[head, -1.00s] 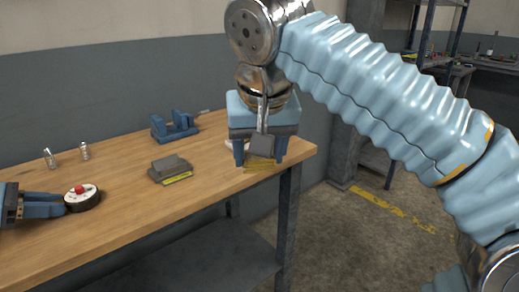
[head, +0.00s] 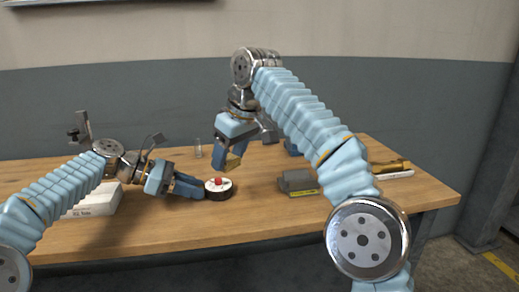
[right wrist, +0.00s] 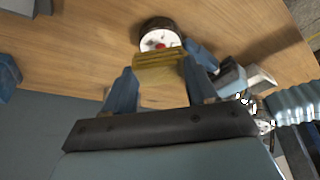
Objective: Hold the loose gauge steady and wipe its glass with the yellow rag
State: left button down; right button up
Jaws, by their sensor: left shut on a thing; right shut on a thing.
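The loose gauge (head: 219,188) is a round dark-rimmed dial with a white face and a red centre, lying face up on the bench. My left gripper (head: 203,189) is shut on its left side, low over the wood. My right gripper (head: 231,163) is shut on the yellow rag (head: 233,161), just above and slightly right of the gauge. In the right wrist view the folded rag (right wrist: 158,58) lies between the fingertips, and the gauge (right wrist: 160,36) shows just beyond it. I cannot tell whether the rag touches the glass.
A grey block with a yellow stripe (head: 298,181) stands right of the gauge. A white box (head: 96,201) lies under my left arm. A small clear jar (head: 198,148) stands behind. A brass-coloured object (head: 390,165) is at the right end. The bench front before the gauge is clear.

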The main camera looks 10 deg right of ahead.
aim_at(232, 168)
jog(key=shift+f, duration=2.6)
jog(key=shift+f, duration=0.45)
jog(key=shift+w, duration=0.1)
jog(key=shift+w+d, duration=0.2)
jog(key=shift+d, duration=0.1)
jog(key=shift+s+a, duration=0.1)
jog(key=shift+s+a, duration=0.5)
jog(key=shift+a, duration=0.1)
